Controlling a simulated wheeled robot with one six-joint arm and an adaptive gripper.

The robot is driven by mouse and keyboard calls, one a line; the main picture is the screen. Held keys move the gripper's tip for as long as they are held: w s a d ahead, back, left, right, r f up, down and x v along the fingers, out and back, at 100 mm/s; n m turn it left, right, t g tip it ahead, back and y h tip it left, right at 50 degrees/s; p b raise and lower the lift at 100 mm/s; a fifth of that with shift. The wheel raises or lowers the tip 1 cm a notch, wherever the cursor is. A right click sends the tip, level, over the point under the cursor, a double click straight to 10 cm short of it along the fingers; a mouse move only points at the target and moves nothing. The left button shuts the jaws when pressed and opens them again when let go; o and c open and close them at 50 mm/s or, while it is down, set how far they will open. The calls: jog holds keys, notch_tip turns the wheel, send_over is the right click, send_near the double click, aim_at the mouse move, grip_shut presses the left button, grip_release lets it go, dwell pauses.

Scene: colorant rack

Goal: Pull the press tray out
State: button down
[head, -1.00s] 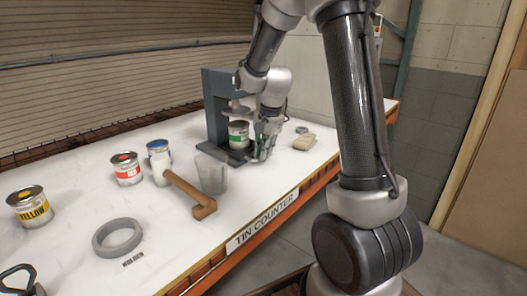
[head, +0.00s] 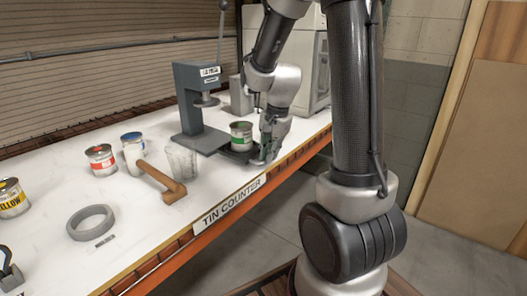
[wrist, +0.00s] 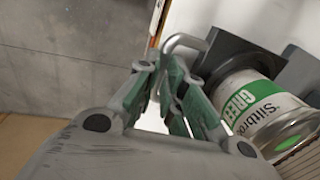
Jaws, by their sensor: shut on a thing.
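The press (head: 193,100) is a dark grey C-shaped frame with a round plate and an upright lever. Its dark tray (head: 237,157) is drawn out to the right of the press plate. A green-labelled tin (head: 241,136) stands upright on the tray, clear of the press. My gripper (head: 265,156) is at the tray's right side. In the wrist view my gripper (wrist: 165,90) is shut on the tray's pale bent handle (wrist: 184,41). The tin (wrist: 255,105) and tray (wrist: 240,50) are right beside the fingers. The exact finger contact is partly hidden.
Red (head: 101,159), blue (head: 133,147) and yellow (head: 12,198) tins and a grey ring (head: 90,222) are further left. The counter's front edge (head: 235,207) is close to my gripper.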

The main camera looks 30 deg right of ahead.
dwell(0.3)
jog(key=c, duration=1.5)
grip_release()
jog(key=r, duration=0.4)
jog(key=s+r, duration=0.1)
jog(key=r, duration=0.3)
jog(key=s+d+r, duration=0.1)
jog(key=r, duration=0.3)
jog(key=shift+f, duration=0.1)
jog(key=s+a+r+n+t, duration=0.1)
jog(key=s+n, duration=0.3)
jog(key=s, duration=0.2)
jog(key=s+a+r+n, duration=0.1)
jog(key=s+n, duration=0.4)
jog(key=s, duration=0.1)
jog(key=s+a+r+n+t, duration=0.1)
jog(key=s+n, duration=0.3)
jog(key=s, duration=0.2)
jog(key=shift+a+t+h, duration=0.3)
jog(key=shift+h, duration=0.1)
